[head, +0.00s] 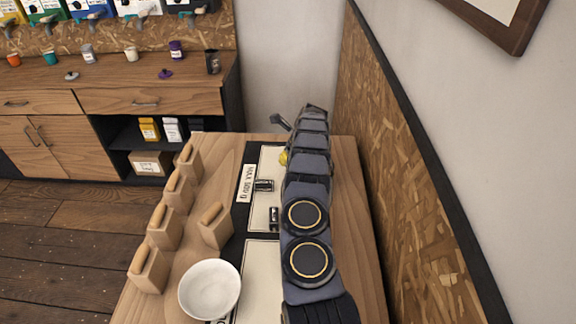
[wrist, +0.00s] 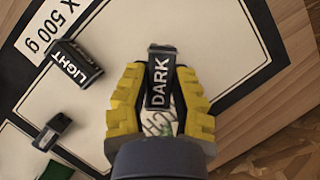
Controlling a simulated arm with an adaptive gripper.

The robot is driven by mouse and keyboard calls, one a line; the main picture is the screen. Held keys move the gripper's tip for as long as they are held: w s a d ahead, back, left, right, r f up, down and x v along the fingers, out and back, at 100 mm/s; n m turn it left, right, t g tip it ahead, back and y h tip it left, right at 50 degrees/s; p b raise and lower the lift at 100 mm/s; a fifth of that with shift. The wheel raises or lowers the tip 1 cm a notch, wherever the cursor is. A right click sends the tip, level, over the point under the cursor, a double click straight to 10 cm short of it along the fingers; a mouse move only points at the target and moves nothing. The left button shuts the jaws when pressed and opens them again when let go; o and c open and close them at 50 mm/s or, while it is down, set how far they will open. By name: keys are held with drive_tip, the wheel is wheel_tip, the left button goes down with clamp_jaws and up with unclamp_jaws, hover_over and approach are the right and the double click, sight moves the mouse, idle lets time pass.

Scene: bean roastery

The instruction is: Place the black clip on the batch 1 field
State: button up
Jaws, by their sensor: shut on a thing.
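My gripper (wrist: 158,95) has yellow fingers closed around a black clip (wrist: 160,78) with the white word DARK on it. In the head view, only a bit of yellow of my gripper (head: 284,158) shows beside my arm; the held clip is hidden there. Below the held clip, between the fingers, is a pale patch with partly hidden letters; I cannot tell what it belongs to. A cream, black-bordered field (wrist: 215,45) lies under the gripper. Whether the clip touches it is unclear. No batch number is readable.
A black LIGHT piece (wrist: 75,65) lies left of my gripper, near the MAX 500 g label (head: 250,184). Another dark piece (wrist: 52,130) lies lower left. Several wooden blocks (head: 150,268) and a white bowl (head: 209,289) stand left of the fields. A chipboard wall (head: 400,190) rises at right.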

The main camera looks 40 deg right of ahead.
drive_tip(key=shift+w+f, duration=0.1)
drive_tip(key=shift+f, duration=1.6)
drive_tip(key=o, duration=0.7)
drive_tip(key=shift+f, duration=0.15)
drive_tip(key=shift+o, duration=0.2)
drive_tip(key=v, duration=1.2)
drive_tip(key=shift+r, duration=0.25)
